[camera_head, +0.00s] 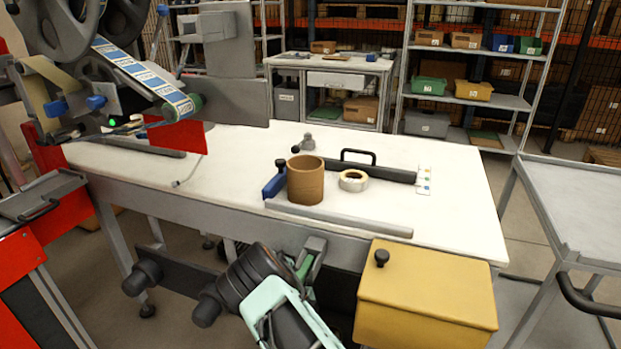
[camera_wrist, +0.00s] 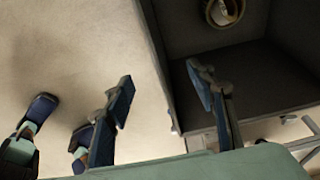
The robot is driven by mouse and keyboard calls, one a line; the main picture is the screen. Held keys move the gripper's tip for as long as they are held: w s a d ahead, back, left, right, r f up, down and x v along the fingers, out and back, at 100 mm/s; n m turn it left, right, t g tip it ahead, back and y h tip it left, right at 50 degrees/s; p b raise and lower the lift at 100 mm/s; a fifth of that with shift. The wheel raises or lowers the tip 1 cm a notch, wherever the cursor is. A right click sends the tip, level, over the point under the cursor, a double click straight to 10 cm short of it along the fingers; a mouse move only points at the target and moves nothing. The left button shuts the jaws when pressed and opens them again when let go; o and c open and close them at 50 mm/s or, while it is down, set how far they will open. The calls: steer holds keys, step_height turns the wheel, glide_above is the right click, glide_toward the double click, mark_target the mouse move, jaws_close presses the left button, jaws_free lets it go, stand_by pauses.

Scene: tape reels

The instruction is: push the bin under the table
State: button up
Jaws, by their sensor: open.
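The bin (camera_wrist: 157,62) shows in the wrist view as a dark grey, open box at the upper right, with a round tape reel (camera_wrist: 226,12) inside. My gripper (camera_wrist: 160,78) is open, its two fingers apart. The left finger shows against the floor outside the bin and the right finger against the dark interior, with the bin's near-left wall between them. I cannot tell whether either finger touches it. In the head view the white-topped table (camera_head: 240,150) stands in front of me. My gripper and most or all of the bin are hidden there behind my arm, the table and a yellow box.
The yellow box (camera_head: 425,300) with a black knob stands at the table's front right corner. A grey cart (camera_head: 580,200) is at right, a red machine part (camera_head: 20,260) at left.

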steer(key=shift+p+v, duration=0.35)
steer(key=shift+v, duration=0.45)
steer(key=shift+w+d+r+p, duration=0.15)
steer(key=shift+r+p, duration=0.15)
steer(key=shift+r, duration=0.4)
steer(key=s+a+p, duration=0.2)
steer(key=s, duration=0.5)
steer(key=s+a+p, duration=0.3)
steer(key=s, duration=0.4)
steer(key=shift+s, duration=0.25)
steer(key=shift+f, duration=0.15)
